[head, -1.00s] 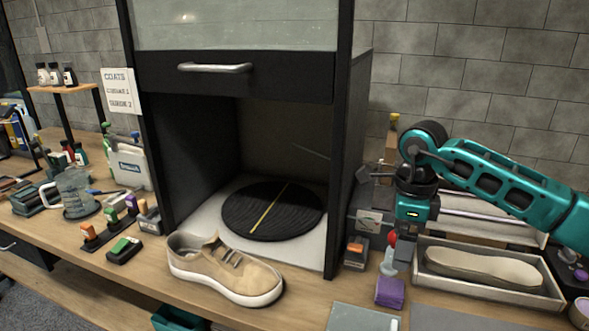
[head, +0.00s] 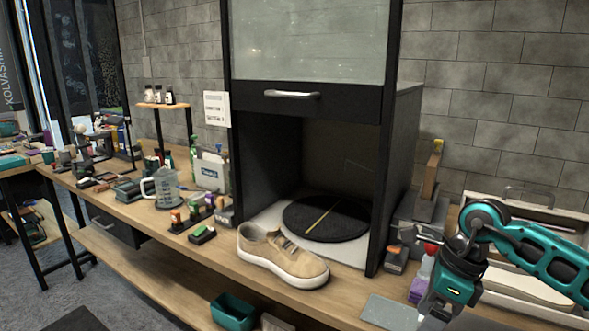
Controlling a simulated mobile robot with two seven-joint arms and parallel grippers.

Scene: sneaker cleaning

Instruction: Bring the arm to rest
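My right arm comes in from the right in the head view. Its gripper (head: 437,310) points down over the right part of the bench, and I cannot make out whether its fingers are open or shut. My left gripper is not in view. The tan sneaker (head: 280,257) with a white sole stands upright on the bench in front of the black cabinet, to the left of my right gripper and apart from it. The black round turntable (head: 326,219) with a yellow stripe lies empty inside the open cabinet.
The cabinet's glass front (head: 310,42) is raised. A clear jug (head: 166,187), several brushes and a white jug container (head: 210,172) stand left of the cabinet. A white-edged tray (head: 530,285) lies behind my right arm. A grey mat (head: 390,312) is at the front edge. A teal bin (head: 233,312) is below.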

